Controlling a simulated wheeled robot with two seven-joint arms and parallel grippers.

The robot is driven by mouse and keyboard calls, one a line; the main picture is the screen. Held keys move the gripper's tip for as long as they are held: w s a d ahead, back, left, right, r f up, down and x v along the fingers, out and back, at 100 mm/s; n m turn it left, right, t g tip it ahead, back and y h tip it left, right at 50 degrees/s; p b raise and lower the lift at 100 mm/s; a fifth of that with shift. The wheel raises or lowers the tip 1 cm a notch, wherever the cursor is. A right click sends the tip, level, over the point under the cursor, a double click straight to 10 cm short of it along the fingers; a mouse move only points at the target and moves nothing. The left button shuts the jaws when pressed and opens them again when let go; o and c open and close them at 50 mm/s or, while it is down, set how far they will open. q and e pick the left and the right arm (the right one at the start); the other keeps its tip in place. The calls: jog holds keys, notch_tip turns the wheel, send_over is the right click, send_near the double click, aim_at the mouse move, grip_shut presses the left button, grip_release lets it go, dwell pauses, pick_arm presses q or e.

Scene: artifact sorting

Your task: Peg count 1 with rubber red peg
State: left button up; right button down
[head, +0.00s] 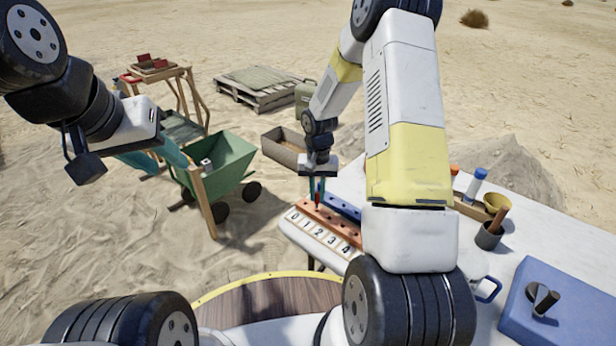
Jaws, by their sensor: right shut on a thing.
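The counting board (348,236) is an orange-red strip with holes and white number tiles 0 to 4, on the near left end of the white table. My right gripper (317,196) points down over it, shut on a red peg (317,203). The peg looks upright, its lower end at the board near the holes by tiles 0 and 1. I cannot tell whether its tip is in a hole. My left gripper (158,158) is at the left, away from the board, its teal fingers apart with nothing seen between them.
A blue strip (343,207) lies behind the board. The white table (460,262) also bears a blue box (565,305), a dark cup (488,238) and bottles (476,182). A green cart (232,165) and wooden stand (185,95) are left; a brown trough (283,150) is behind.

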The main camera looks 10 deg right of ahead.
aim_at(317, 203)
jog(key=shift+f, duration=1.65)
jog(key=c, duration=1.3)
grip_release()
jog(key=shift+r, duration=3.9)
